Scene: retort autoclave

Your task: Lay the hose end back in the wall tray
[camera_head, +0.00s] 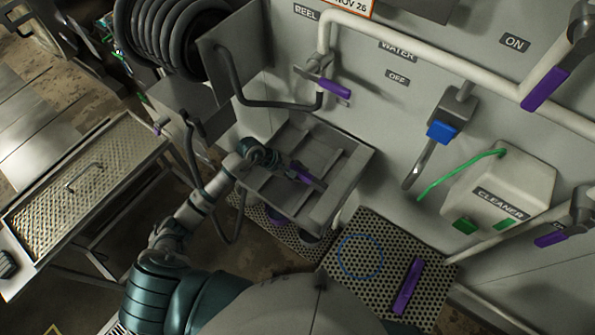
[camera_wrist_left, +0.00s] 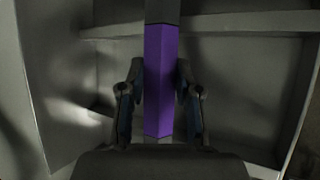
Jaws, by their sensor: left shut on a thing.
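The wall tray (camera_head: 345,185) is a grey open box with inner ribs, fixed low on the wall near the middle of the head view. My left gripper (camera_head: 283,164) is over the tray's interior, shut on the purple grip of the hose end (camera_head: 308,178). In the left wrist view, the purple grip (camera_wrist_left: 160,75) stands between the two fingers of my left gripper (camera_wrist_left: 160,100), with tray walls behind it. I cannot tell whether the hose end touches the tray floor. A dark hose (camera_head: 190,150) hangs left of my arm. My right gripper is out of view.
A hose reel (camera_head: 180,35) is at upper left, and a purple-handled valve (camera_head: 330,87) sits above the tray. A perforated platform (camera_head: 440,250) with a purple bar (camera_head: 408,285) lies lower right. A cleaner box (camera_head: 505,185) is on the wall. A metal table (camera_head: 90,185) stands left.

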